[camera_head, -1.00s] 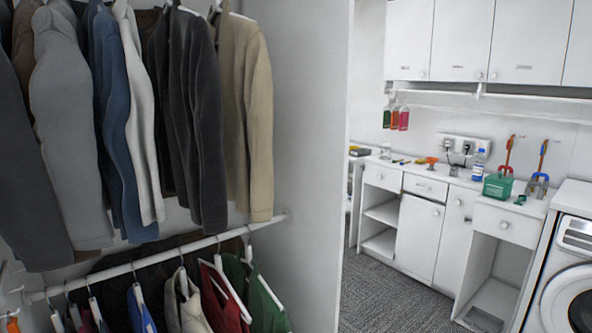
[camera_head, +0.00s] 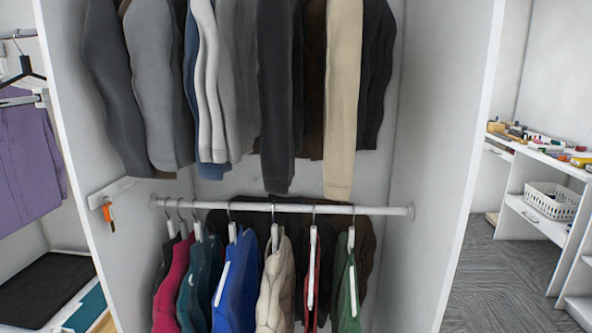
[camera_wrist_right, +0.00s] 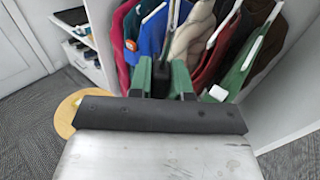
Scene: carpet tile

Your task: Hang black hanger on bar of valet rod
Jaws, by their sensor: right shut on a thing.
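A black hanger (camera_head: 24,70) shows at the far left of the head view, its hook at a metal bar (camera_head: 16,35). I cannot tell whether this bar is the valet rod. Its left end is cut off by the frame edge. In the right wrist view my right gripper (camera_wrist_right: 163,72) has green fingers closed around a narrow dark piece, in front of the hanging clothes. The rest of that piece is hidden, so I cannot tell what it is. Neither gripper shows in the head view.
A white closet rod (camera_head: 285,208) holds several garments on hangers, with jackets above. A white bracket (camera_head: 108,192) with an orange item (camera_head: 108,217) is on the left panel. A purple garment (camera_head: 30,165) hangs at far left. Grey carpet (camera_head: 500,275) is open on the right.

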